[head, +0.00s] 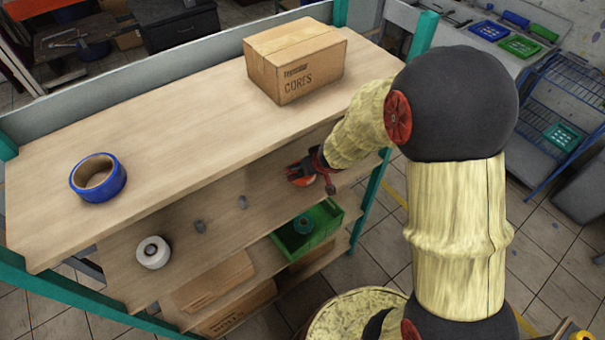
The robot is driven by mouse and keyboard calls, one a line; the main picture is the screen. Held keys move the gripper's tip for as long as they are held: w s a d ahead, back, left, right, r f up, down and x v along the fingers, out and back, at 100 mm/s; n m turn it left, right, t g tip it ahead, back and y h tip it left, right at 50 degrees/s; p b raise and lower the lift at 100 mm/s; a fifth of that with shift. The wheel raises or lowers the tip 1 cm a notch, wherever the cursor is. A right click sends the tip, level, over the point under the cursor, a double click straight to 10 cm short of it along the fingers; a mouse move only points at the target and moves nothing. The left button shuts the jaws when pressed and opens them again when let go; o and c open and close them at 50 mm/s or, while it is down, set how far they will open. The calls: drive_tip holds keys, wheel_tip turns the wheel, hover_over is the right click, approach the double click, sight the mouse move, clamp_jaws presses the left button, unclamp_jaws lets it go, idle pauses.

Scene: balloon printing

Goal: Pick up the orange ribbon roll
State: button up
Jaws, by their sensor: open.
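The orange ribbon roll (298,181) is on the second shelf, right of its middle, under the edge of the top shelf. It is small in the head view and partly hidden by my gripper. My gripper (312,172) is open and right at the roll, its fingers overlapping it in the picture. I cannot tell whether the fingers touch the roll or sit around it. My arm reaches in from the right.
The top shelf (190,130) overhangs and holds a cardboard box (298,68) and blue tape roll (98,178). A white roll (153,252) and two small grey items (242,202) share the second shelf. A green bin (325,222) sits below. A teal post (367,205) stands right.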

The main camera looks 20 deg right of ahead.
drive_tip(key=x, duration=0.1)
drive_tip(key=b+x, duration=0.1)
drive_tip(key=x, duration=0.1)
drive_tip(key=b+x, duration=0.1)
drive_tip(key=x, duration=0.1)
drive_tip(key=shift+a+f, duration=0.1)
drive_tip(key=shift+a, duration=0.2)
drive_tip(key=c, duration=0.4)
drive_tip(key=c, duration=0.9)
drive_tip(key=shift+w+r, duration=0.1)
drive_tip(key=shift+r, duration=0.5)
drive_tip(key=r+p, duration=0.1)
drive_tip(key=s+r+p, duration=0.1)
drive_tip(key=r, duration=0.1)
drive_tip(key=shift+r+p, duration=0.35)
drive_tip(key=shift+p, duration=0.05)
drive_tip(key=s+r+p, duration=0.2)
drive_tip(key=s+r, duration=0.2)
drive_tip(key=s, duration=0.2)
drive_tip(key=s+a+r+p, duration=0.1)
drive_tip(key=s+r+p, duration=0.1)
drive_tip(key=s+r, duration=0.2)
drive_tip(key=s, duration=0.3)
drive_tip(key=shift+a, duration=0.35)
